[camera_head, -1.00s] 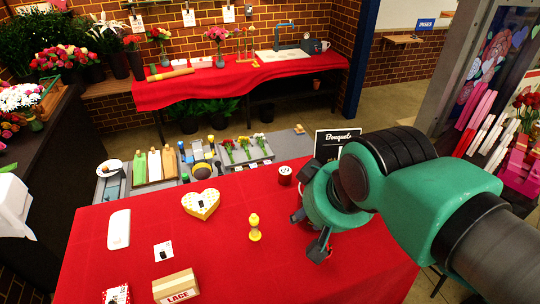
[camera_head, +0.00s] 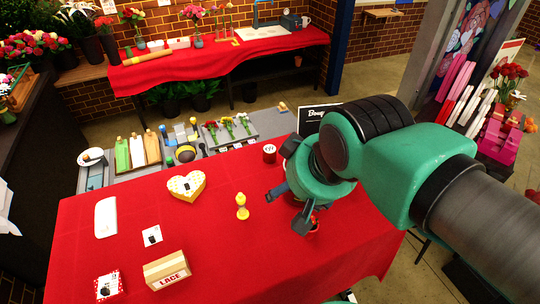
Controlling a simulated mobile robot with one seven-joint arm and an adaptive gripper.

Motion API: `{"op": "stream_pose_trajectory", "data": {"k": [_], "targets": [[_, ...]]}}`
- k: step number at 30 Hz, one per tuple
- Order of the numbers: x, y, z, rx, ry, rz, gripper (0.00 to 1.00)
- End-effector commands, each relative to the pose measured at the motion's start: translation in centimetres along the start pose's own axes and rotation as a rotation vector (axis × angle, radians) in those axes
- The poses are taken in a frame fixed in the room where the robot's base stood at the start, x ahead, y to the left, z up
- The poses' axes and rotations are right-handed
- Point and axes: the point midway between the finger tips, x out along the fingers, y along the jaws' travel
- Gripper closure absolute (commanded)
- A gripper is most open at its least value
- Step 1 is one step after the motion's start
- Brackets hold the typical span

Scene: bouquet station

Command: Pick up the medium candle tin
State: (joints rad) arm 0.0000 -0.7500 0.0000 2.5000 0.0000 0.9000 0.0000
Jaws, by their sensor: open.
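A small red tin with a pale top (camera_head: 270,153) stands upright on the red-covered table, near its back edge. A second small red item (camera_head: 313,226) shows partly below my gripper, mostly hidden by it; I cannot tell whether it is a tin. I cannot tell which of them is the medium candle tin. No held object shows between the fingers.
A yellow bottle-like figure (camera_head: 242,206) stands left of my gripper. A heart-shaped box (camera_head: 186,185), a LACE box (camera_head: 167,270), a white tray (camera_head: 105,217) and a card (camera_head: 152,236) lie further left. A black Bouquets sign (camera_head: 312,118) stands behind. The table's front middle is clear.

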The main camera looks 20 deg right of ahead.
Motion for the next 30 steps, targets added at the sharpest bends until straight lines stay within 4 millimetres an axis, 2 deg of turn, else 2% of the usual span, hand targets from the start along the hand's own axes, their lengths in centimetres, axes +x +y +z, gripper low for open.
{"op": "stream_pose_trajectory", "data": {"k": [8,14,22,30], "targets": [[0.0,0.0,-0.3,0.001,-0.003,0.0,0.32],[0.2,0.3,-2.3,0.006,-0.023,0.004,0.32],[1.5,1.1,-7.9,0.02,-0.083,0.013,0.32],[4.6,2.4,-14.0,0.038,-0.152,0.021,0.32]]}}
